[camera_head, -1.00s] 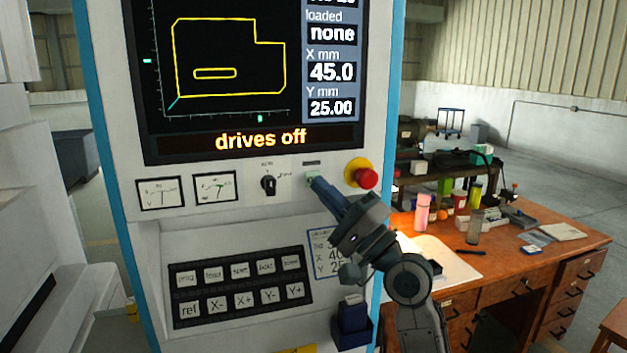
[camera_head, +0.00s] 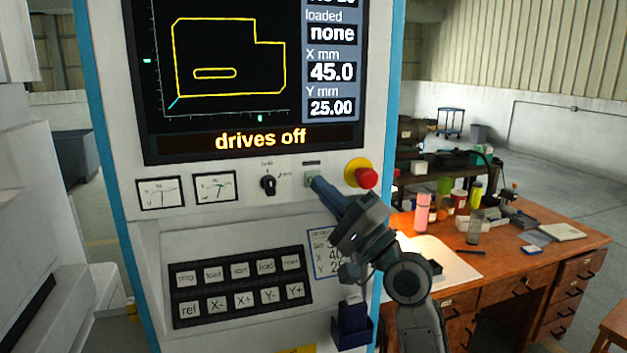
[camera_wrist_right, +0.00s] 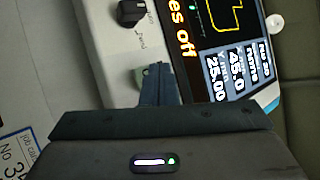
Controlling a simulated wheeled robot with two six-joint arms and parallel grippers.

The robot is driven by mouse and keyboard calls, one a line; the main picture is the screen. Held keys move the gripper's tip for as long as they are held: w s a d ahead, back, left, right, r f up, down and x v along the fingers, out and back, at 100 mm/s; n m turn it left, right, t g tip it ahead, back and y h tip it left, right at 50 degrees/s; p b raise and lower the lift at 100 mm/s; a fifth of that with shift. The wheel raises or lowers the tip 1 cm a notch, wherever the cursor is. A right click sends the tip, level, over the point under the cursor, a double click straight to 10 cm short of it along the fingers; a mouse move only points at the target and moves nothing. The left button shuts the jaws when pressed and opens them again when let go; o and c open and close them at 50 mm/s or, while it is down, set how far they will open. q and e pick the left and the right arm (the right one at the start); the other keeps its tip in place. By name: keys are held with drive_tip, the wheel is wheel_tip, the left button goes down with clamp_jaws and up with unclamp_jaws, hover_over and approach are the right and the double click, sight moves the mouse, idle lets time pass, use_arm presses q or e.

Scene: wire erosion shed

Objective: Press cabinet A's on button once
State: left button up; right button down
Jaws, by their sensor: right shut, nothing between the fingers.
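The cabinet's panel (camera_head: 150,217) fills the left and middle of the head view, its screen reading "drives off". My left gripper is not in view.
A red mushroom button (camera_head: 367,178) on a yellow base is close right of my fingers. The rotary switch (camera_head: 268,185) is to the left. A black keypad (camera_head: 240,284) lies below. A wooden bench (camera_head: 520,255) with bottles and tools stands at right.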

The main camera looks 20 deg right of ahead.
drive_tip(key=shift+w, duration=0.15)
drive_tip(key=shift+w, duration=0.25)
drive_tip(key=shift+w, duration=0.35)
idle(0.7)
drive_tip(key=shift+s, duration=0.85)
drive_tip(key=s+p, duration=0.2)
drive_tip(key=s, duration=0.3)
